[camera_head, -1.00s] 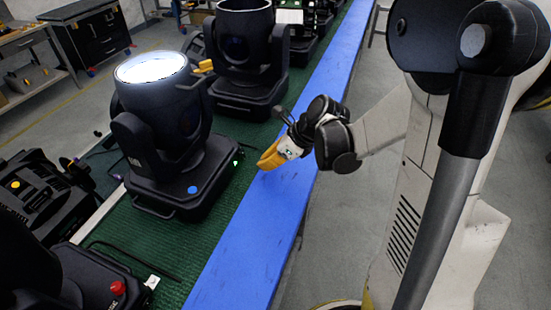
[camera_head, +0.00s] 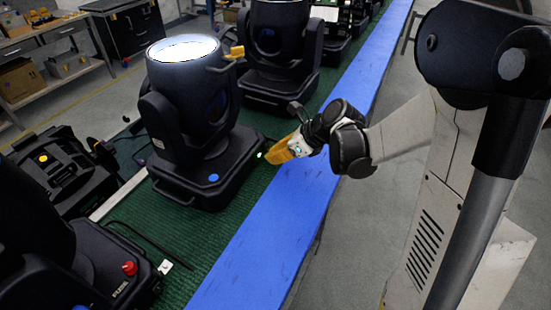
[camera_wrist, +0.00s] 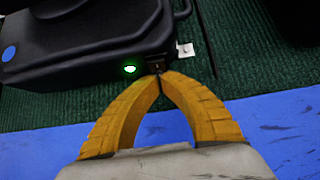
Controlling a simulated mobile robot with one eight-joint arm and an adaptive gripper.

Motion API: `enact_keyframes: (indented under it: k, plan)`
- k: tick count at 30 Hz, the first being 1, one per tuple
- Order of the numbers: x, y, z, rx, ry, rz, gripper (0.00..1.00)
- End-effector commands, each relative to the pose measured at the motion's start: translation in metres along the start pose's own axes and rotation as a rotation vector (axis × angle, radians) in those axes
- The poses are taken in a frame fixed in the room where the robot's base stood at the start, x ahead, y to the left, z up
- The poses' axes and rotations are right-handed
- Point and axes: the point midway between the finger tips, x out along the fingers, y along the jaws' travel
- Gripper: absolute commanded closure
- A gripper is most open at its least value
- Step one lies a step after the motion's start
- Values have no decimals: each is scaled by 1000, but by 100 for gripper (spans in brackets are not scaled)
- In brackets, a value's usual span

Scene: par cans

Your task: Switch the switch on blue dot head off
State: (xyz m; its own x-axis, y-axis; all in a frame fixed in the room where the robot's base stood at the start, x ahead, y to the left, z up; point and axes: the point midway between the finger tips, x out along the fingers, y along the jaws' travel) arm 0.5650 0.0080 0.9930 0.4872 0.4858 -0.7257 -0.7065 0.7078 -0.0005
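The blue dot head (camera_head: 200,130) is a black moving-head light with a bright white lens on top and a blue dot on its base. It stands on the green strip left of the blue band in the head view. In the wrist view its base (camera_wrist: 90,42) fills the upper left, with the blue dot at the far left. A green light (camera_wrist: 129,69) glows on the base's side. The small black switch (camera_wrist: 156,64) sits right of that light. My gripper (camera_wrist: 162,76) has its yellow fingertips together, at or just in front of the switch; contact is unclear. It also shows in the head view (camera_head: 276,153).
Another black head (camera_head: 281,55) stands behind. The blue band (camera_head: 275,225) in front is clear.

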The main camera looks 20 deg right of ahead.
Motion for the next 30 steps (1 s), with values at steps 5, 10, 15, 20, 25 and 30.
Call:
enact_keyframes:
  k: [5, 10, 15, 20, 25, 30]
  plan:
    - [1, 0, 1, -1, 2, 1, 100]
    - [0, 0, 2, 0, 2, 1, 100]
    - [-5, 0, 6, 0, 2, 1, 100]
    - [-10, 0, 12, 0, 1, 1, 100]
    - [-11, 0, 12, 0, 1, 1, 100]
    - [-11, 0, 12, 0, 2, 1, 100]
